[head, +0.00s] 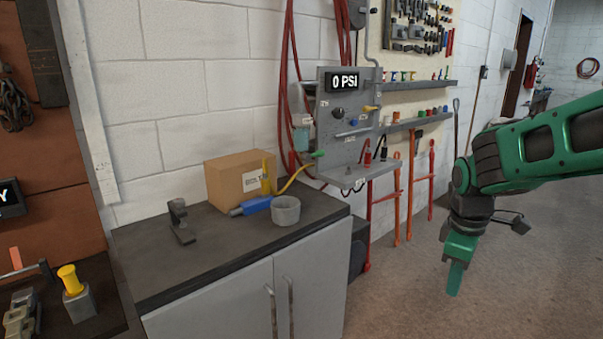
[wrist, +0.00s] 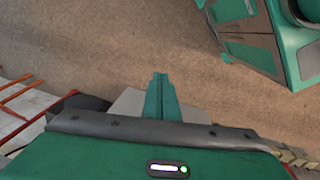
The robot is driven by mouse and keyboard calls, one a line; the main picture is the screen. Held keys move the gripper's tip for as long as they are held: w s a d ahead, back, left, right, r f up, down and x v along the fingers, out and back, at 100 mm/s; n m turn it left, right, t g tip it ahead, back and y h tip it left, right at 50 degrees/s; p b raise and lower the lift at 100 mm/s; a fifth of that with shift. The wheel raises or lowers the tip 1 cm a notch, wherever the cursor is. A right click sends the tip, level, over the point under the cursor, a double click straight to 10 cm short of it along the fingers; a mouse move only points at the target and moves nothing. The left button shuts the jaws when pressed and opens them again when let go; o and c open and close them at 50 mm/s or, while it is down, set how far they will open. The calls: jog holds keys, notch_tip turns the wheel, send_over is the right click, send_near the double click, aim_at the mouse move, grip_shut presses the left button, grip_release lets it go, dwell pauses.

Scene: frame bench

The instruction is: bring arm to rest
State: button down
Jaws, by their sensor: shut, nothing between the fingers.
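My gripper (head: 455,278) hangs at the end of my green arm, on the right of the head view. It points down over open floor, to the right of the workbench and apart from it. In the wrist view my gripper (wrist: 160,78) shows its green fingers pressed together, with nothing between them. Bare brown floor lies beyond the fingertips.
A workbench (head: 155,262) on the left holds a cardboard box (head: 238,178), a blue tool (head: 256,205), a grey cup (head: 286,211) and a small dark stand (head: 180,222). The floor (head: 400,300) is clear.

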jog(key=s+d+m, duration=0.4)
jog(key=s+m, duration=0.4)
jog(key=s, duration=0.3)
jog(key=s+d+m+y, duration=0.1)
jog(key=s+d+m, duration=0.3)
jog(key=s+m, duration=0.4)
jog(key=s, duration=0.3)
jog(key=shift+r+g, duration=0.3)
jog(key=shift+r, duration=0.05)
jog(key=shift+s+d, duration=0.1)
